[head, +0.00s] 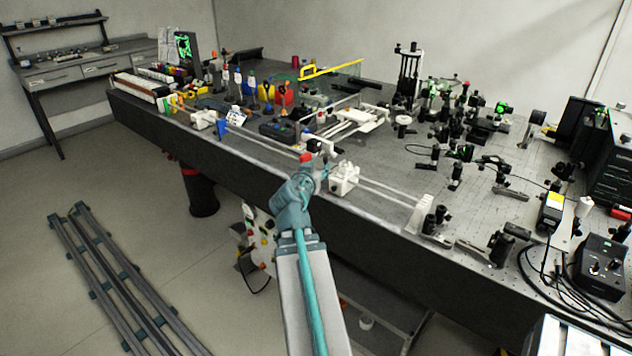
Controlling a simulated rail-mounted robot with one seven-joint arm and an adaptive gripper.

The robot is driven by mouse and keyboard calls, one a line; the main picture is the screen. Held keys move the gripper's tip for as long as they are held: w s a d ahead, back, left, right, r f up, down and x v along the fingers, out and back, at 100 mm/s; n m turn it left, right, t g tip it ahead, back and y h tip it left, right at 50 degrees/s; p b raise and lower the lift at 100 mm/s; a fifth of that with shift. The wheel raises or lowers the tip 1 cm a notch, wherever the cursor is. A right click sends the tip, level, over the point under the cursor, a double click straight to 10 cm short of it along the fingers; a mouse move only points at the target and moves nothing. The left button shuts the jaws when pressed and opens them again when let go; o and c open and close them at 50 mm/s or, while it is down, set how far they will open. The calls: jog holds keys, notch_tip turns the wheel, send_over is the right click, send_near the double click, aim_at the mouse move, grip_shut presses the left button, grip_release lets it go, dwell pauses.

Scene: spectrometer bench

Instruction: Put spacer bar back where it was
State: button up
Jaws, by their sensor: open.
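My gripper (322,172) is at the front edge of the bench, in the middle of the head view. It is open, small in the picture and partly hidden by my wrist. A white carriage block (343,178) is just right of it on the long rail (385,192). A small red-topped part (306,158) and a black part (320,147) are close behind the gripper. I cannot pick out for certain which thing is the spacer bar. I cannot tell whether the fingers touch anything.
The optical bench (468,262) carries crowded optics at the right and coloured bottles (267,92) at the left. Cables and a black control box (599,266) lie at the front right. Floor rails (120,280) run at the left. The floor between them and the bench is mostly clear.

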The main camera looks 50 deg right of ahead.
jog(key=shift+s+a+f+b, duration=0.1)
jog(key=shift+a+b, duration=0.2)
jog(key=shift+b, duration=0.35)
